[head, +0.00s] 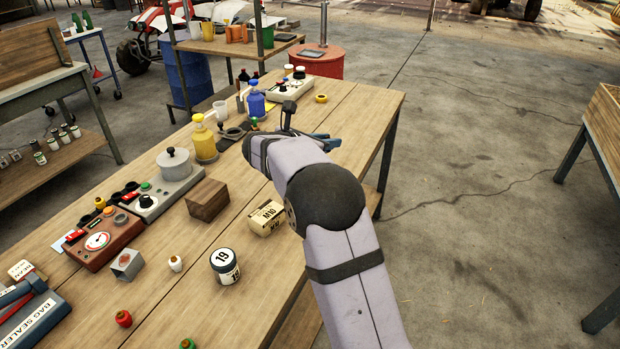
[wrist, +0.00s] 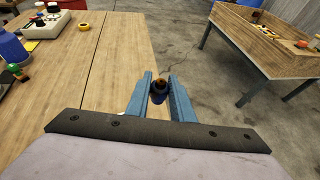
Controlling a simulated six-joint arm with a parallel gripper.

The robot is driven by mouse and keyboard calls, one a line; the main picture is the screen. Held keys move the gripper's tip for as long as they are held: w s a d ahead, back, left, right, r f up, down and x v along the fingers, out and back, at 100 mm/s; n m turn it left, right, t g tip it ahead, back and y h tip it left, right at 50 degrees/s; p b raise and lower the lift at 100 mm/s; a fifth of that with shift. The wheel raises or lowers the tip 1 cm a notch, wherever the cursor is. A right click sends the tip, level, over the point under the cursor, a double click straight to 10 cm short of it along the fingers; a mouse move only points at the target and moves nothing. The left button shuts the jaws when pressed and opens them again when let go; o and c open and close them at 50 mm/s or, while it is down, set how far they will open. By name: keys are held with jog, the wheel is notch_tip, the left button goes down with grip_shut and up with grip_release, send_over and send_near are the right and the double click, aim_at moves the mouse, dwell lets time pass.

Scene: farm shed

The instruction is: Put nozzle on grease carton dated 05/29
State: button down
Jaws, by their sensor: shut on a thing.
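In the head view my gripper (head: 322,141) is largely hidden behind my arm, and the held piece does not show clearly. A cream carton (head: 266,218) marked something like "M10" lies on the bench left of my arm. Another small carton (head: 20,270) is at the far left. No 05/29 date is readable on either, so I cannot tell which is the grease carton.
A wooden block (head: 207,199), a jar marked 19 (head: 225,266), a grey device with a pot (head: 174,174), a red gauge box (head: 104,240) and yellow and blue pump bottles (head: 204,140) stand on the bench. A wooden crate (wrist: 262,38) stands across the aisle.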

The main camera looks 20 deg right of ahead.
jog(key=w+a+n+t+y, duration=0.2)
jog(key=w+a+n, duration=0.1)
jog(key=w+a, duration=0.1)
jog(key=shift+s+d+f, duration=0.1)
jog(key=shift+d+f, duration=0.05)
jog(key=shift+f, duration=2.6)
jog(key=shift+d+f, duration=0.1)
jog(key=shift+f, duration=2.6)
jog(key=shift+f, duration=0.1)
jog(key=shift+f, duration=0.15)
jog(key=c, duration=1.5)
grip_release()
jog(key=shift+c, duration=0.2)
jog(key=shift+r, duration=0.25)
jog(key=shift+a+r, duration=0.1)
jog(key=b+v, duration=0.1)
jog(key=v, duration=1.1)
jog(key=shift+f+b, duration=0.25)
jog(key=shift+b, duration=0.1)
